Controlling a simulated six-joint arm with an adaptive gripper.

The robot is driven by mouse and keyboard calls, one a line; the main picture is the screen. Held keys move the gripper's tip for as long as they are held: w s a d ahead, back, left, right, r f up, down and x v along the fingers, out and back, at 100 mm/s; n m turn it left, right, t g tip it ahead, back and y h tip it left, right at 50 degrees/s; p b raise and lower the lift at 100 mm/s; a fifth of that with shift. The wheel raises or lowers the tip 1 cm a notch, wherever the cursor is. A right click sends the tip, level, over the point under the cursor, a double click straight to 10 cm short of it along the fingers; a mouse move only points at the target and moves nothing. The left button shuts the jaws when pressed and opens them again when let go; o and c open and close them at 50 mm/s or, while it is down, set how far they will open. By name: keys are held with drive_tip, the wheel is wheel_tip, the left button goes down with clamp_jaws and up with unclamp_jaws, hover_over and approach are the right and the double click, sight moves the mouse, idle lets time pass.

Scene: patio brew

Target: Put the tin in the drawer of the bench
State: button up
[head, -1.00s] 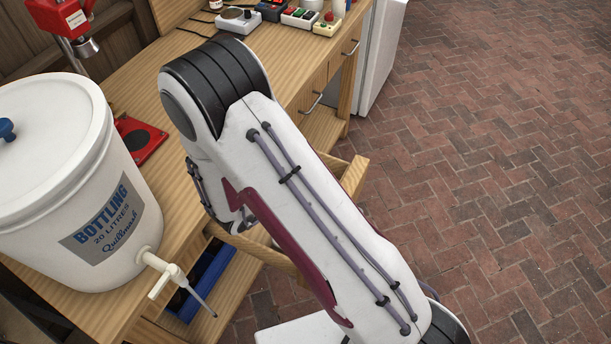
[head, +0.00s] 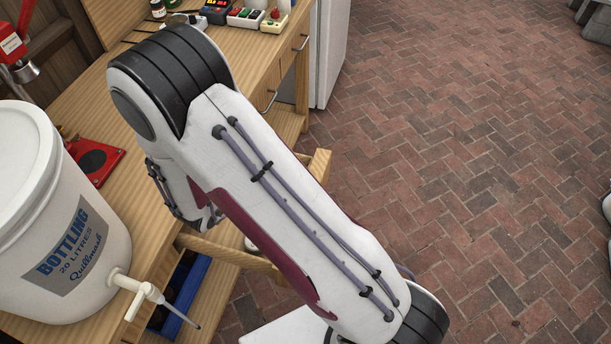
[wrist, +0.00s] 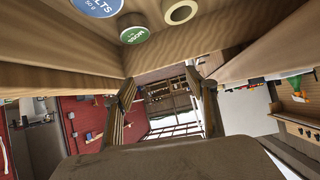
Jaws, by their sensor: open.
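In the wrist view a blue-lidded round tin (wrist: 101,5) and a smaller green-lidded tin (wrist: 136,29) show at the top edge, the blue one partly cut off. They are by a wooden wall that looks like the inside of the drawer. My gripper (wrist: 163,108) is open and empty, its two fingers apart below them in the picture. In the head view the drawer (head: 232,250) of the bench (head: 97,110) is pulled out, mostly hidden behind my arm. My gripper is hidden there too.
A pale ring (wrist: 181,11) is beside the green tin. A white bottling bucket (head: 50,220) with a tap (head: 140,292) stands at the bench's near left. A blue tray (head: 190,295) is below the drawer. Small devices (head: 245,15) crowd the far bench end. Brick floor at right is open.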

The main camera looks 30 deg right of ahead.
drive_tip(key=w+a+r+n+t+y, duration=0.1)
drive_tip(key=w+a+r+y, duration=0.15)
drive_tip(key=a+r, duration=0.2)
drive_tip(key=w+a+r+n+t+y, duration=0.1)
drive_tip(key=w+a+r+y, duration=0.1)
drive_tip(key=a+r+y, duration=0.3)
drive_tip(key=s+a+r+n+y, duration=0.1)
drive_tip(key=s+r+n+y, duration=0.3)
drive_tip(key=r, duration=0.8)
drive_tip(key=s+d+r+n+g+h, duration=0.1)
drive_tip(key=s+d+r, duration=0.1)
drive_tip(key=s, duration=0.7)
drive_tip(key=s+d+r+n+g, duration=0.1)
drive_tip(key=s+d+r+n, duration=0.1)
drive_tip(key=s+d, duration=0.3)
drive_tip(key=s+d+r+n+g+h, duration=0.1)
drive_tip(key=s+d+r+n, duration=0.1)
drive_tip(key=s, duration=1.1)
drive_tip(key=shift+d+g+h, duration=0.35)
drive_tip(key=shift+d+g, duration=0.05)
drive_tip(key=shift+d, duration=0.45)
drive_tip(key=shift+s, duration=0.1)
